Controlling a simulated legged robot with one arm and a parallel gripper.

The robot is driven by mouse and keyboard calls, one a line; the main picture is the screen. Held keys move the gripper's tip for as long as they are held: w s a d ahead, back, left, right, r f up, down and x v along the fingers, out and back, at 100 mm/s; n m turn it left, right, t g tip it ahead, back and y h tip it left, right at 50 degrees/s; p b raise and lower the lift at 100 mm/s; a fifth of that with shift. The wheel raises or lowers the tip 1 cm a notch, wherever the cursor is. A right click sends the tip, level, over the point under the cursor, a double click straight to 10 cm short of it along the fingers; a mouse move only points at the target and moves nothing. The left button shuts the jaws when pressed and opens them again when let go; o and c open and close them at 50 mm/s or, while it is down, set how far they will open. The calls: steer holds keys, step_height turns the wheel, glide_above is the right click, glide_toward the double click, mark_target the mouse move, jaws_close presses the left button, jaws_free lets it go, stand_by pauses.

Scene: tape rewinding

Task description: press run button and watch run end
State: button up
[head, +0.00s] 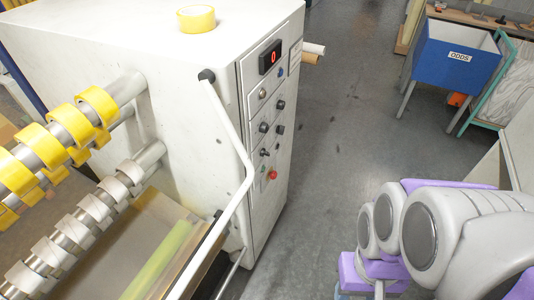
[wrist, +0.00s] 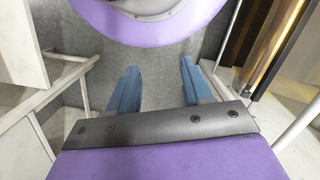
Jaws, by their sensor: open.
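The white rewinding machine (head: 190,50) stands at the left in the head view. Its control panel (head: 266,125) on the side facing right carries several black knobs, a red button (head: 272,175) low down, a small blue button (head: 281,73) and a red-lit display (head: 270,57). I cannot tell which control is the run button. My gripper (wrist: 155,92) shows in the wrist view with two blue fingers apart and nothing between them. In the head view my arm is at the lower right, apart from the panel, and the fingertips are hidden.
A bent white bar (head: 232,130) runs along the machine's front edge. Shafts with yellow tape rolls (head: 72,125) and white cores (head: 75,228) stick out left. A yellow roll (head: 196,18) lies on top. A blue bin (head: 455,55) stands at the back right. Grey floor (head: 340,130) lies clear between.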

jaws_close()
stand_by(1.4)
